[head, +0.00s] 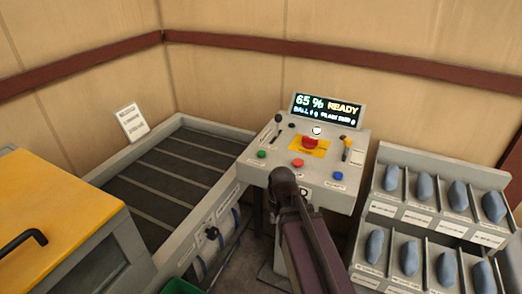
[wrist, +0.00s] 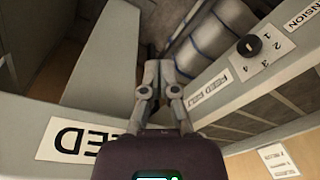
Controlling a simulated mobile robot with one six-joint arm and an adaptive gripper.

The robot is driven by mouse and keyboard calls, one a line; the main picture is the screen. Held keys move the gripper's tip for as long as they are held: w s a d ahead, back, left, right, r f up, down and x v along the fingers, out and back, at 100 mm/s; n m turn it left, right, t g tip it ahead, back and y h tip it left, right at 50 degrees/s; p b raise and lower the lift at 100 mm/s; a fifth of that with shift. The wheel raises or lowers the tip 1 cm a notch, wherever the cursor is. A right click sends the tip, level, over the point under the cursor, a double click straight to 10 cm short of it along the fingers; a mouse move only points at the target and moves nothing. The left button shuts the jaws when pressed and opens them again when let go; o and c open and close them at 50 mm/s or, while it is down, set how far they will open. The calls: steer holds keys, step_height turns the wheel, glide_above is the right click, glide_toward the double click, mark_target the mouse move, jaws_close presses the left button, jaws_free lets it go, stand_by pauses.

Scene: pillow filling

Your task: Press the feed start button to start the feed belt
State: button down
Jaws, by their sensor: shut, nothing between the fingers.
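The grey control console (head: 252,177) stands in the middle of the head view. Along its front edge are a green button (head: 262,154), a red button (head: 298,163) and a blue button (head: 338,176). Their labels are too small to read, so I cannot tell by lettering which is feed start. My gripper (wrist: 159,66) is shut and empty in the wrist view, pointing down past the console's edge. In the head view my dark wrist covers part of the console front; the fingers are hidden there. The feed belt (head: 160,172) lies left of the console.
A display (head: 327,109) reads 65 % READY. A large red button (head: 311,142) sits on a yellow plate. A rack (head: 392,214) of blue-grey pouches stands right. A yellow-topped cabinet (head: 60,200) is at left. The wrist view shows an upside-down FEED label (wrist: 85,139) and a dial (wrist: 249,46).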

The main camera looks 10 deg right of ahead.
steer(key=w+r+m+t+y+p, duration=0.1)
steer(key=w+r+t+y+p, duration=0.15)
steer(key=w+r+p, duration=0.8)
step_height(320, 180, up, 10)
steer(key=m+t+y+p, duration=0.1)
steer(key=m+t+p, duration=0.15)
steer(key=t, duration=0.25)
glide_above(262, 153)
steer(key=shift+s+f+n+g+p, duration=0.1)
steer(key=shift+n+g+p, duration=0.15)
steer(key=shift+p, duration=0.1)
steer(key=shift+f, duration=0.1)
step_height(262, 153, down, 8)
steer(key=b, duration=0.8)
steer(key=shift+f+b, duration=0.25)
steer(key=shift+b, duration=0.1)
steer(key=shift+f, duration=0.15)
steer(key=shift+f+b, duration=0.3)
steer(key=shift+b, duration=0.15)
